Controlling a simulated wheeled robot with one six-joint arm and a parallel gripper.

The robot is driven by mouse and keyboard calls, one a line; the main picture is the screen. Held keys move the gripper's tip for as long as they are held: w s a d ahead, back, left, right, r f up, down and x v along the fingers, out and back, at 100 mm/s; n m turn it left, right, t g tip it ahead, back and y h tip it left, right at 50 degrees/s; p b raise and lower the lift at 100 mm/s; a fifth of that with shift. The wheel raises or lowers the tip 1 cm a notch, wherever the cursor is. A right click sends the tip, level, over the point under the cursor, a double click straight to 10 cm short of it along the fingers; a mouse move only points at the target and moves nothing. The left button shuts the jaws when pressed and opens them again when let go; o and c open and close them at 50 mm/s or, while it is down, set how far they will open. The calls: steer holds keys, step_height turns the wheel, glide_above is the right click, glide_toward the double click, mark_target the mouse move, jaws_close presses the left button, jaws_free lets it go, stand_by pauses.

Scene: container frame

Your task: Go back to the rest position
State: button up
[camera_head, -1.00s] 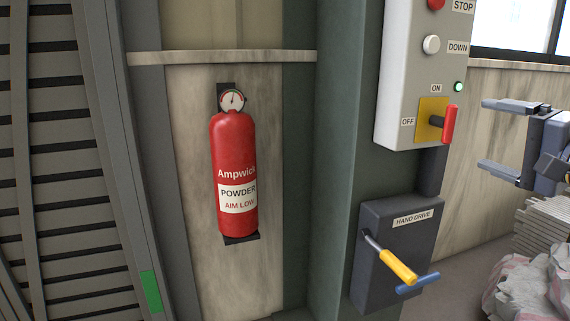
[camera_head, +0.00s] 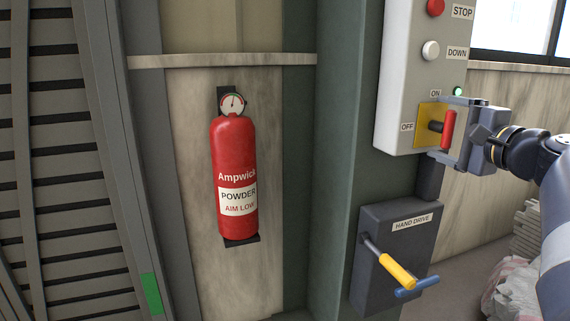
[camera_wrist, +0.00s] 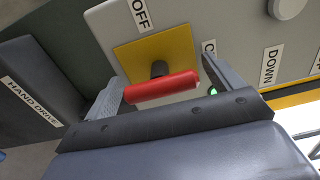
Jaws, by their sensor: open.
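My gripper (camera_head: 438,127) is open at the right of the head view, in front of the control box (camera_head: 401,60). One finger lies above and one below the red switch handle (camera_head: 448,130), which stands out from a yellow plate (camera_head: 424,119) marked OFF at its left and ON above. In the wrist view the red handle (camera_wrist: 160,88) lies between my two spread fingers (camera_wrist: 162,74), with gaps showing on both sides. I cannot tell whether the handle touches the palm. The green lamp (camera_head: 457,91) above the switch is partly hidden by the upper finger.
A hand drive box (camera_head: 380,220) with a yellow-handled crank (camera_head: 397,271) and a blue handle (camera_head: 417,287) sits below the control box. A red fire extinguisher (camera_head: 233,160) hangs on the wall left. Pale bags (camera_head: 510,285) lie at the lower right.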

steer(key=m+p, duration=0.1)
steer(key=m, duration=0.1)
steer(key=m+p, duration=0.2)
steer(key=shift+r, duration=0.3)
steer(key=m+p, duration=0.3)
steer(key=shift+m+p, duration=0.3)
steer(key=m+p, duration=0.4)
steer(key=m, duration=0.1)
steer(key=shift+p, duration=0.4)
steer(key=shift+f+m+p, duration=0.25)
steer(key=shift+m+p, duration=0.55)
steer(key=shift+m, duration=0.5)
